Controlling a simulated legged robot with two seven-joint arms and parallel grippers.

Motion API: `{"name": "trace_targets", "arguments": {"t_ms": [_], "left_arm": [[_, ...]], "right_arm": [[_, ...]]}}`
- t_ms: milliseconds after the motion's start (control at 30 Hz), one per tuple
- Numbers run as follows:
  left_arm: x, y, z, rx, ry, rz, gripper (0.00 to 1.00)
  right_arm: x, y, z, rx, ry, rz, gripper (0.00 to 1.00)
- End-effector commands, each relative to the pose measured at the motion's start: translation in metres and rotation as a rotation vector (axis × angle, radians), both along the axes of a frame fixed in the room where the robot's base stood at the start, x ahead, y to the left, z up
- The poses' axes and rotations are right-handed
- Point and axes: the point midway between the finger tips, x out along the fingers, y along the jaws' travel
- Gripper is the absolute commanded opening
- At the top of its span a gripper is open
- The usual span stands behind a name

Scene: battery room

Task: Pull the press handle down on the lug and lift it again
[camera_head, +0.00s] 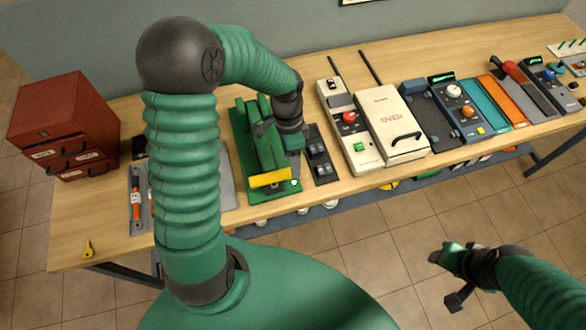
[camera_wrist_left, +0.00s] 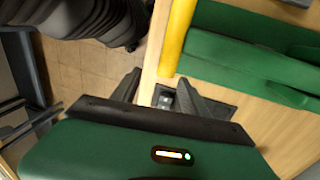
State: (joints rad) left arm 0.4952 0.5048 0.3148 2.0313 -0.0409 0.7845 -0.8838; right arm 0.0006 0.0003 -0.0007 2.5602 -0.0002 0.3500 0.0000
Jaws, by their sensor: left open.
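The green press (camera_head: 262,188) stands on the table with a yellow bar (camera_head: 270,178), likely its handle, across its near end. The yellow bar also shows in the left wrist view (camera_wrist_left: 177,38), beside the fingertips. My left gripper (camera_head: 293,146) is over the right side of the press; its fingers (camera_wrist_left: 155,82) are open with nothing between them. No contact with the bar is visible. My right gripper (camera_head: 447,279) hangs over the floor in front of the table, with its fingers apart and empty. I cannot make out the lug; my left arm covers part of the press.
A black switch unit (camera_head: 321,158) stands just right of the press. A white oven box (camera_head: 392,128) and several devices fill the table further right. A red drawer cabinet (camera_head: 64,125) stands at the left. A grey tray (camera_head: 228,190) lies left of the press.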

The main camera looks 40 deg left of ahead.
Motion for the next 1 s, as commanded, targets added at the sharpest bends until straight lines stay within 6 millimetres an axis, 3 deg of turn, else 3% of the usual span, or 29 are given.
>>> {"name": "trace_targets", "arguments": {"t_ms": [100, 200, 567, 900, 1000], "left_arm": [[-0.005, 0.000, -0.026, -0.004, 0.003, 0.001, 0.52], [-0.008, -0.002, -0.040, -0.003, 0.001, 0.003, 0.52], [-0.006, -0.010, -0.047, 0.005, -0.001, 0.003, 0.52], [-0.008, -0.007, -0.048, -0.001, -0.001, 0.001, 0.08], [-0.009, -0.006, -0.048, 0.000, 0.002, 0.002, 0.00]], "right_arm": [[0.000, 0.000, 0.001, 0.000, -0.001, 0.001, 0.47], [0.000, 0.000, 0.002, 0.000, -0.001, 0.001, 0.47], [0.000, 0.000, 0.002, 0.000, 0.000, 0.001, 0.47], [0.000, 0.000, 0.001, 0.000, 0.000, 0.001, 0.47], [0.000, 0.000, 0.002, 0.000, 0.000, 0.001, 0.47]]}}
